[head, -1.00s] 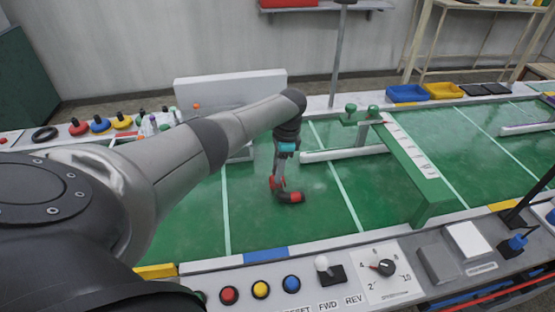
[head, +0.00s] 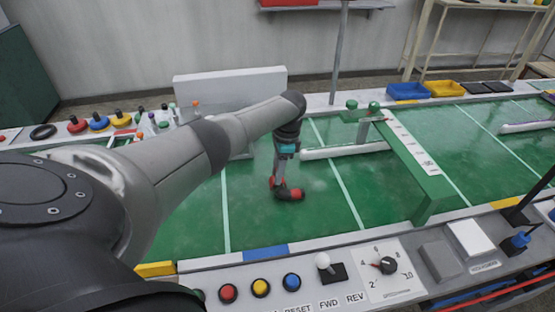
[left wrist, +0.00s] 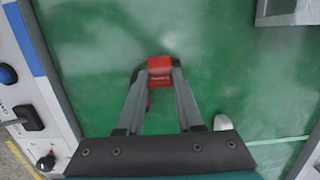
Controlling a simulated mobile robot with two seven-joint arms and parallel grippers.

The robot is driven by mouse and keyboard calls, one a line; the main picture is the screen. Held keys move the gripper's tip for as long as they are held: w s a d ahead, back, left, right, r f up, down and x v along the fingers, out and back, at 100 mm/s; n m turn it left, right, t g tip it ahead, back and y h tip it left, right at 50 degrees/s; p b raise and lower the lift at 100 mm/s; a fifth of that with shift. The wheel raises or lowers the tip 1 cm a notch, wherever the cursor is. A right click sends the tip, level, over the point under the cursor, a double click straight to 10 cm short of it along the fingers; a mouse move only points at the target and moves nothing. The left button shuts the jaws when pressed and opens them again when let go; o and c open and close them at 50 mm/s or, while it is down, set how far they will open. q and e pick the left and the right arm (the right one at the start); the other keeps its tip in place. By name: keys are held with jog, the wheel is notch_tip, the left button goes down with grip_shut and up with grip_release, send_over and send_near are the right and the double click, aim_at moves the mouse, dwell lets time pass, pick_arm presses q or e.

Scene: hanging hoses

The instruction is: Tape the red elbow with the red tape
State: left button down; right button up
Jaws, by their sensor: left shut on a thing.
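The red elbow (head: 289,194) has dark parts and is low over the green belt in the head view. My left gripper (head: 277,184) points down from the arm's end and is shut on the red elbow. In the left wrist view the red elbow (left wrist: 160,67) sits between the two grey fingertips, and part of it hangs below the left finger. I cannot tell whether it touches the belt. A red round item with a dark top (head: 77,125) stands at the far left; I cannot tell whether it is the red tape. My right gripper is out of view.
The green belt (head: 400,200) has pale lines and open room around the elbow. A green crossbar (head: 415,160) spans it at right. A control panel with buttons and a dial (head: 385,267) runs along the front. Blue (head: 407,93) and yellow (head: 443,90) trays stand behind.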

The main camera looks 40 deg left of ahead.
pick_arm(q)
jog(key=shift+f+b, duration=0.65)
jog(key=shift+f, duration=0.2)
dwell(0.4)
jog(key=shift+c, duration=2.4)
grip_release()
jog(key=shift+f, duration=0.1)
jog(key=shift+d, duration=0.1)
notch_tip(320, 180, up, 16)
jog(key=w+d+p, duration=0.1)
jog(key=p, duration=0.3)
jog(key=shift+w+f, duration=0.25)
jog(key=shift+w, duration=0.15)
jog(key=shift+p, duration=0.35)
